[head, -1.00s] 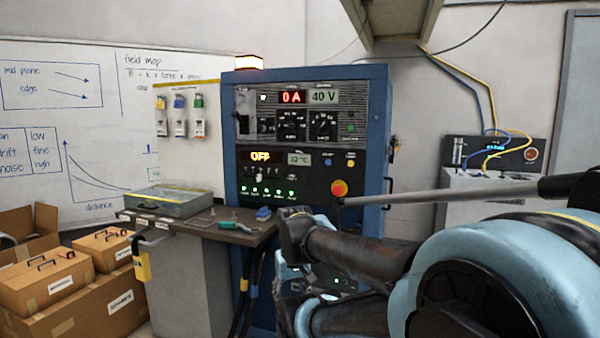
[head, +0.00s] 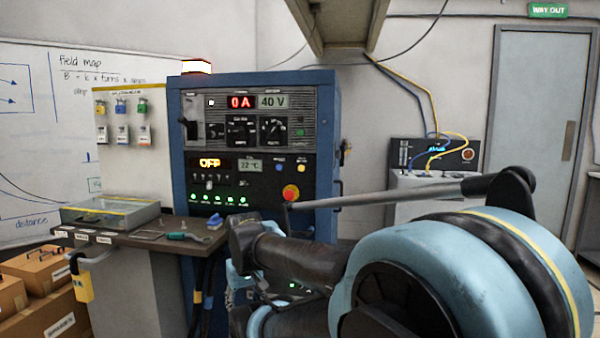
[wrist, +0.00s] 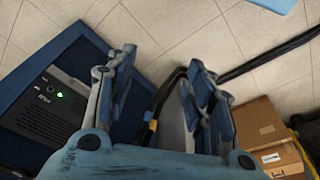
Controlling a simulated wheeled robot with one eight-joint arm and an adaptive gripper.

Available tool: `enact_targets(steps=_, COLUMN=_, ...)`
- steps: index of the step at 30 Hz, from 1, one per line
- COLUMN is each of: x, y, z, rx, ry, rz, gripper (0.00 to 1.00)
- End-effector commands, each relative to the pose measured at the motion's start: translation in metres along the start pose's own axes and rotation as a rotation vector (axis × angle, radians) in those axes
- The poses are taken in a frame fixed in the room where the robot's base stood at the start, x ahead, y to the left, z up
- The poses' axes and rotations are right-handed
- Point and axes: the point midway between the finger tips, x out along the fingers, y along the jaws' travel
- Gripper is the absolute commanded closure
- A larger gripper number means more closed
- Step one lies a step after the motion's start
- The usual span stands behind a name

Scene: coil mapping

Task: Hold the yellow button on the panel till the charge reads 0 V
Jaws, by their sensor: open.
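The blue cabinet (head: 330,110) faces me in the head view with its black control panel. A small yellow button (head: 301,168) sits on the panel's right side, right of a blue button (head: 279,168) and above a red mushroom knob (head: 290,193). A green display (head: 273,101) reads 40 V and a red display (head: 240,102) reads 0 A. An orange display (head: 209,163) reads OFF. My gripper (wrist: 160,65) is open and empty in the wrist view, over floor and cables beside the cabinet. Nothing touches the yellow button.
A bench (head: 135,240) with a glass-lidded case (head: 110,213) and tools stands left of the cabinet. Cardboard boxes (head: 55,300) lie at far left. A grey unit with a black box (head: 425,151) and cables stands at right. A shelf (head: 335,25) hangs overhead.

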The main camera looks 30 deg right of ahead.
Motion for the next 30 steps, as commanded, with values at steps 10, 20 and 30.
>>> enact_targets(steps=10, x=0.0, y=0.0, z=0.0, rx=0.0, ry=0.0, rz=0.0, gripper=0.79)
enact_targets(steps=20, x=0.0, y=0.0, z=0.0, rx=0.0, ry=0.0, rz=0.0, gripper=1.0)
enact_targets(steps=30, x=0.0, y=0.0, z=0.0, rx=0.0, ry=0.0, rz=0.0, gripper=1.0)
